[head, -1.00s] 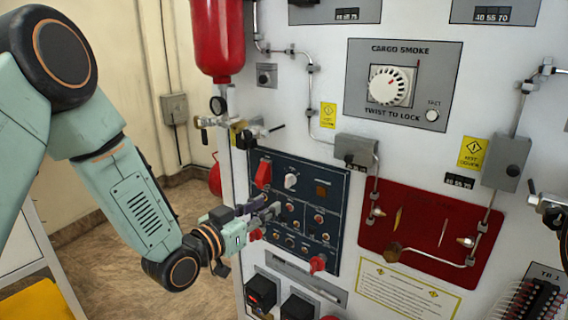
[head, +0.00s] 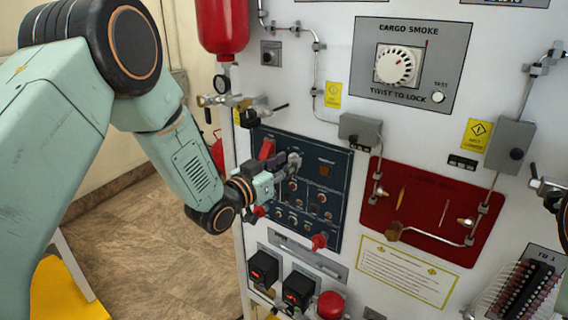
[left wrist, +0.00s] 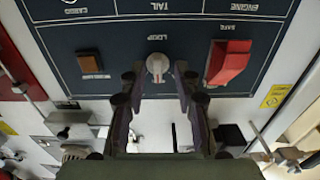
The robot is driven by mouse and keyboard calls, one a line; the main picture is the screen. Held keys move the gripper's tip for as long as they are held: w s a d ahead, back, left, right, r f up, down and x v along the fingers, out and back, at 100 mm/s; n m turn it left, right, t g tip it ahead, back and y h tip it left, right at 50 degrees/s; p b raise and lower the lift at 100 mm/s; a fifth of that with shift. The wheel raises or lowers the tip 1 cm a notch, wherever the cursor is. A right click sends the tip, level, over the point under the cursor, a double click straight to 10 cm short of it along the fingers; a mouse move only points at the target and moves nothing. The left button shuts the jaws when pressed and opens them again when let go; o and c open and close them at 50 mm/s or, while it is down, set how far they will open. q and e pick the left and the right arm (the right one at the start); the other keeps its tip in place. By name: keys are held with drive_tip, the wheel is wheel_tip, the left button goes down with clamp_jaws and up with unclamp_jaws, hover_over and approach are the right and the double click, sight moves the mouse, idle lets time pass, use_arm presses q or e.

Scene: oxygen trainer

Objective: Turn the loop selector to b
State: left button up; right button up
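The loop selector is a small pale round knob (left wrist: 157,65) beside the label LOOP on the dark blue panel (head: 333,218). The left wrist view shows this panel upside down. The knob's setting is too small to read. My left gripper (left wrist: 158,78) is open, with one finger on each side of the knob in that view. I cannot tell whether the fingers touch it. In the head view my left gripper (head: 289,164) is at the panel's upper part and hides the knob. My right gripper is not in view.
A red guarded switch (left wrist: 230,62) and an amber square indicator (left wrist: 90,63) flank the knob. Below are a red knob (head: 320,241) and black boxes (head: 263,266). Piping and a valve (head: 240,103) sit above the panel. Open floor lies left of the cabinet.

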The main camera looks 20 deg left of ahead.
use_arm(q)
drive_tip(key=shift+d, duration=0.2)
drive_tip(key=shift+c, duration=0.5)
drive_tip(key=shift+s+r, duration=0.1)
drive_tip(key=c, duration=0.3)
drive_tip(key=shift+a, duration=0.2)
clamp_jaws()
drive_tip(key=shift+d, duration=0.1)
drive_tip(key=shift+m, duration=0.3)
drive_tip(key=m+b, duration=0.1)
drive_tip(key=m, duration=0.2)
drive_tip(key=shift+m+b, duration=0.4)
drive_tip(key=shift+d+m+b, duration=0.1)
drive_tip(key=shift+m+b, duration=0.8)
drive_tip(key=shift+m, duration=1.3)
